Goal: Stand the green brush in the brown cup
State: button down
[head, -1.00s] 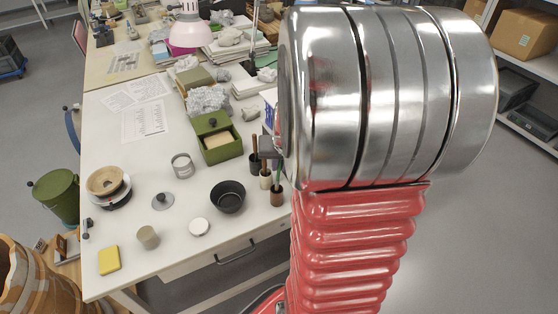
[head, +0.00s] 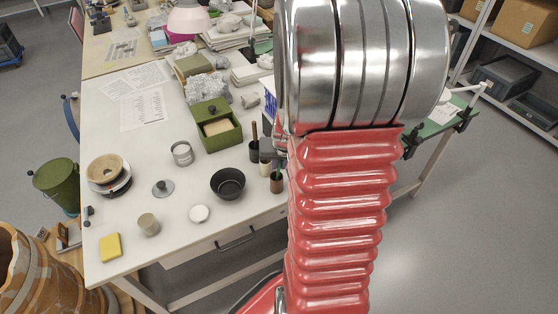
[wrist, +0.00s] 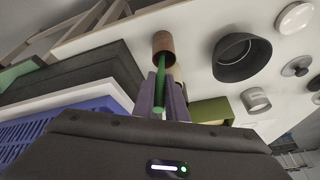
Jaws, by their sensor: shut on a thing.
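The brown cup (head: 277,185) stands upright near the front edge of the white table, beside my arm. It also shows in the wrist view (wrist: 164,42). The green brush (wrist: 161,102) runs from between my fingers to the mouth of the brown cup, and its far end appears to be inside. A short green part of it (head: 279,170) shows above the cup in the head view. My gripper (wrist: 162,100) is shut on the brush's handle, above the cup. In the head view my arm hides most of the gripper and the upper brush.
A cream cup (head: 265,169) and a dark cup (head: 254,151) holding a brown-handled brush stand close behind the brown cup. A black bowl (head: 228,184) is to the left, with a green box (head: 217,130) farther back.

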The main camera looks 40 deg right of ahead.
jog(key=shift+f, duration=0.1)
jog(key=c, duration=1.7)
grip_release()
jog(key=shift+v, duration=6.85)
jog(key=shift+a, duration=0.1)
jog(key=s+a+r+n, duration=0.1)
jog(key=a+r+n, duration=0.1)
jog(key=a, duration=0.6)
jog(key=s+a+r+n+t+y, duration=0.1)
jog(key=s+a+r+n, duration=0.1)
jog(key=a, duration=0.7)
jog(key=s+a+r+n+y, duration=0.1)
jog(key=a+r+n, duration=0.3)
jog(key=a, duration=0.4)
jog(key=shift+s+a+r+t, duration=0.15)
jog(key=shift+s+a+t, duration=0.05)
jog(key=shift+s+t, duration=0.15)
